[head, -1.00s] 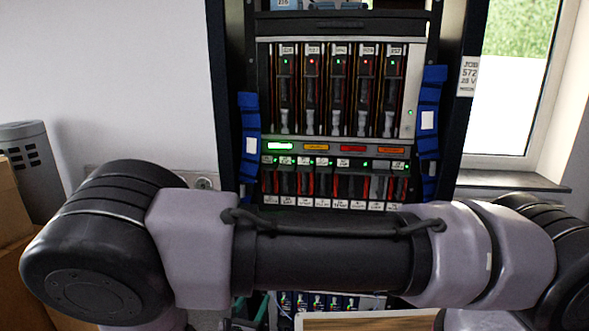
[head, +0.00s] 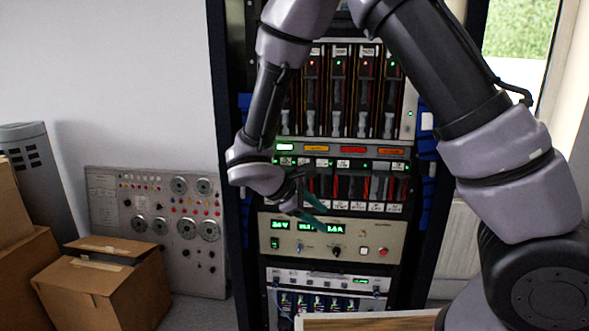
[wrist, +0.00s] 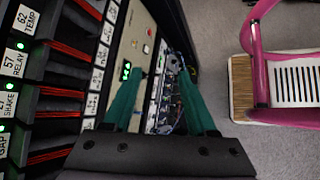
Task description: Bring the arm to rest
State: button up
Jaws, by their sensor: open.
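My gripper (head: 308,209) is in front of the equipment rack (head: 225,200), near the row of labelled slots and above the beige power supply panel (head: 375,239). My arm is raised and bent, crossing the upper part of the rack in the head view. In the wrist view, the two green fingers of my gripper (wrist: 158,92) are spread apart with nothing between them. The wrist view also shows labelled slots with red wires (wrist: 68,90) at the left. I cannot tell whether the fingers touch the panel.
A cardboard box (head: 108,283) and a grey panel with dials (head: 165,225) stand left of the rack. A wooden surface (head: 370,322) shows at the bottom.

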jog(key=s+d+r+m+t+y, duration=0.1)
jog(key=s+d+r+m+y, duration=0.2)
jog(key=d+r+m, duration=0.3)
jog(key=s+d+r+m+t+y, duration=0.1)
jog(key=s+d+r+m+y, duration=0.2)
jog(key=r, duration=0.9)
jog(key=s+d+r+m+t+y, duration=0.1)
jog(key=s+d+r+m+y, duration=0.2)
jog(key=d+r+m, duration=0.6)
jog(key=shift+s+d+m+y, duration=0.45)
jog(key=shift+m+y, duration=0.15)
jog(key=shift+m, duration=0.3)
jog(key=shift+r, duration=0.1)
